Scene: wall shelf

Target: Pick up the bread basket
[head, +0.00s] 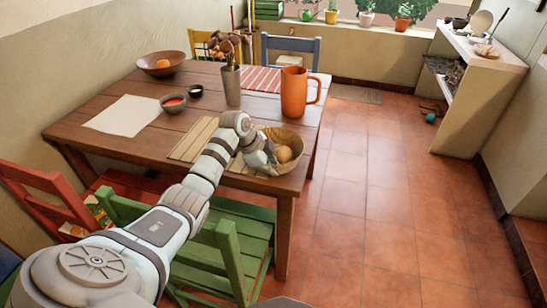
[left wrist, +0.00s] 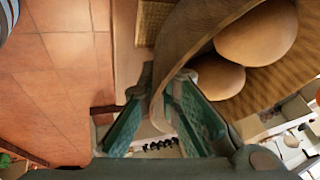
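The bread basket (head: 294,138) is a round, brown woven bowl near the front right corner of the wooden table, with bread (head: 284,154) in it. My left gripper (head: 268,157) is at the basket's left side in the head view. In the left wrist view, the basket (left wrist: 225,32) fills the upper right and holds two round loaves (left wrist: 257,35). The two teal fingers of my left gripper (left wrist: 160,92) are apart, with the basket's rim between them. Whether the pads touch the rim is hard to tell. My right gripper is in neither view.
An orange pitcher (head: 294,93) and a utensil holder (head: 232,86) stand behind the basket. A slatted mat (head: 192,141) lies left of it, with small bowls (head: 173,104) beyond. A green chair (head: 235,235) stands at the table's front. The floor on the right is clear.

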